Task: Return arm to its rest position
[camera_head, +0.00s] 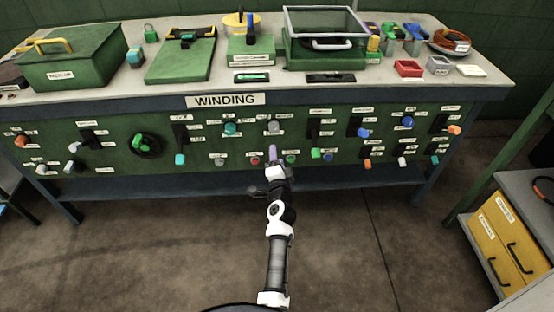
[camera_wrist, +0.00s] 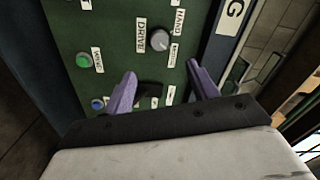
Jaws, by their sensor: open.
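My gripper (camera_head: 273,158) is in front of the green control panel in the head view, below the WINDING label (camera_head: 225,100). In the wrist view its two purple fingers (camera_wrist: 164,90) stand apart with nothing held between them. The panel (camera_wrist: 115,45) fills much of the wrist view, with a grey knob (camera_wrist: 159,40) beyond the fingers, a green button (camera_wrist: 83,60) and a blue button (camera_wrist: 97,104) to the left. I cannot tell the exact gap between the fingertips and the panel. My arm reaches up from the bottom middle of the head view.
The workbench top (camera_head: 125,97) carries a green box (camera_head: 75,65), a clear-lidded case (camera_head: 325,45), a red tray (camera_head: 408,68) and several small parts. A shelf with yellow drawers (camera_head: 500,245) stands at right. The floor (camera_head: 140,245) before the bench looks clear.

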